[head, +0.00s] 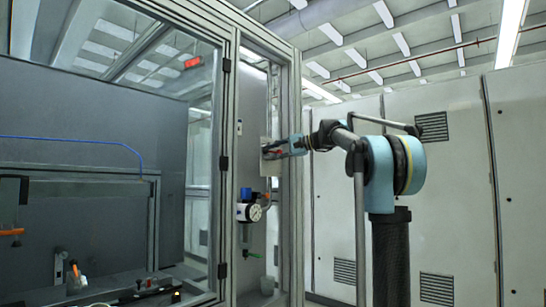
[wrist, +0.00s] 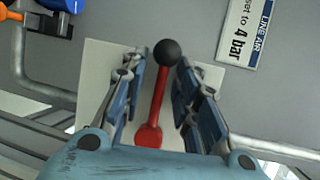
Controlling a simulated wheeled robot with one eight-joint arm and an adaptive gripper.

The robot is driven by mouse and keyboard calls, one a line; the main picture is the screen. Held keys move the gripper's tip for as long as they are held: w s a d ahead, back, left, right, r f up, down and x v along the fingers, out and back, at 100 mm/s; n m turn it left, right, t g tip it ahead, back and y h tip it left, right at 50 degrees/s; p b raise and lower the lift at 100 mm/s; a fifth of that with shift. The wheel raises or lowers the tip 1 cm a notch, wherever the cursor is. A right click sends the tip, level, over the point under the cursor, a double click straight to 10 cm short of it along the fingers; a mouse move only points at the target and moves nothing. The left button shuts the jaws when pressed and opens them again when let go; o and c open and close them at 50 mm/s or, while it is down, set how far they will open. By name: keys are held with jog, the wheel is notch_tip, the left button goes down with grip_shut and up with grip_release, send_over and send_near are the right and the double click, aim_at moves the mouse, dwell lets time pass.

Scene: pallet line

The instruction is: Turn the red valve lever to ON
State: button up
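The red valve lever (wrist: 157,100) shows in the wrist view, with a black ball knob (wrist: 167,52) at its upper end and its red hub low in the picture. It is mounted on a pale square plate (wrist: 98,62). My gripper (wrist: 160,66) is open, with one finger on each side of the lever and a gap visible on both sides. In the head view my gripper (head: 287,148) is at the plate (head: 266,165) on the cabinet post, and the lever is mostly hidden there. No ON mark can be read.
A sign (wrist: 243,33) reading "LINE AIR set to 4 bar" is beside the plate. Below the valve in the head view is a regulator with a round gauge (head: 254,212). A glazed frame door (head: 223,150) stands left, and grey cabinets (head: 450,200) stand behind my arm.

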jog(key=shift+a, duration=0.25)
